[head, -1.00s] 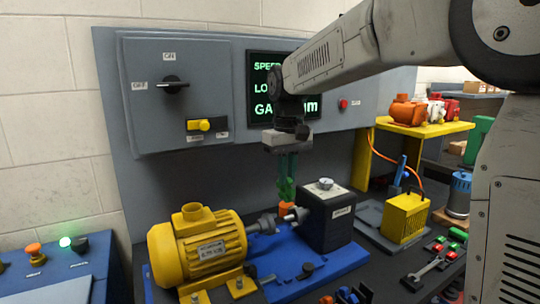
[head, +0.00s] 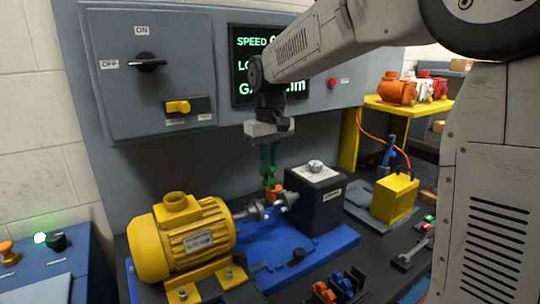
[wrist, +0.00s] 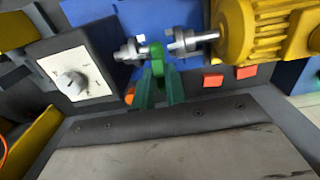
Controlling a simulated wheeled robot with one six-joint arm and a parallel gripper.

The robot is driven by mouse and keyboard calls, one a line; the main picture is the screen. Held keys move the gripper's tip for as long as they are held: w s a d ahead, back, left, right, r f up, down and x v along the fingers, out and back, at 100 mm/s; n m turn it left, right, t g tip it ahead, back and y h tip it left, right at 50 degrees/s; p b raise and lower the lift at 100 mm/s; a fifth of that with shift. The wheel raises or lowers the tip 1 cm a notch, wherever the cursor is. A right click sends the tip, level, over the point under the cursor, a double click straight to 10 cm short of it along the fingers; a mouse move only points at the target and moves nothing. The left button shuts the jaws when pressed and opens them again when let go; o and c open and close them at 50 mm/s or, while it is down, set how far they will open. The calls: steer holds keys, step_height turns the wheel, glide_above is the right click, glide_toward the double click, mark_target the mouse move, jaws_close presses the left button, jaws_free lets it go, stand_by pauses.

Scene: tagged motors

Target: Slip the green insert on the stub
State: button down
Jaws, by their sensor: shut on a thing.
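My gripper (head: 270,182) hangs with its green fingers pointing down over the gap between the yellow motor (head: 180,240) and the black box (head: 322,200). In the wrist view the gripper (wrist: 158,80) is shut on the green insert (wrist: 157,54). The insert sits between two metal hubs, close to the end of the stub (wrist: 130,50) on the black box. The motor's hub (wrist: 185,42) is on its other side, a small gap away. I cannot tell whether the insert touches the stub. In the head view the fingers largely hide the insert.
A blue base plate (head: 255,245) carries the motor and box. An orange piece (wrist: 129,94) shows beside the fingers. A yellow box (head: 395,200) stands to the right. Orange and blue parts (head: 335,288) lie in front. A grey panel (head: 95,85) rises behind.

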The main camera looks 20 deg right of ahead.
steer(key=shift+w+d+f, duration=0.1)
steer(key=shift+d+f, duration=0.4)
steer(key=shift+f, duration=0.95)
steer(key=shift+w+d+f, duration=0.1)
steer(key=shift+d+f, duration=0.35)
steer(key=shift+f, duration=1.05)
steer(key=shift+w+d+f, duration=0.1)
steer(key=shift+d+f, duration=0.4)
steer(key=shift+f, duration=0.95)
steer(key=shift+d, duration=0.25)
steer(key=c, duration=1.5)
jaws_free()
steer(key=shift+w+a+r, duration=0.1)
steer(key=shift+w+r, duration=0.1)
steer(key=shift+r, duration=0.3)
steer(key=shift+o, duration=0.7)
step_height(320, 180, up, 6)
steer(key=shift+s+a+f, duration=0.15)
steer(key=s+f+m+t, duration=0.1)
steer(key=s+f+m, duration=0.1)
steer(key=s, duration=3)
steer(key=shift+s, duration=0.15)
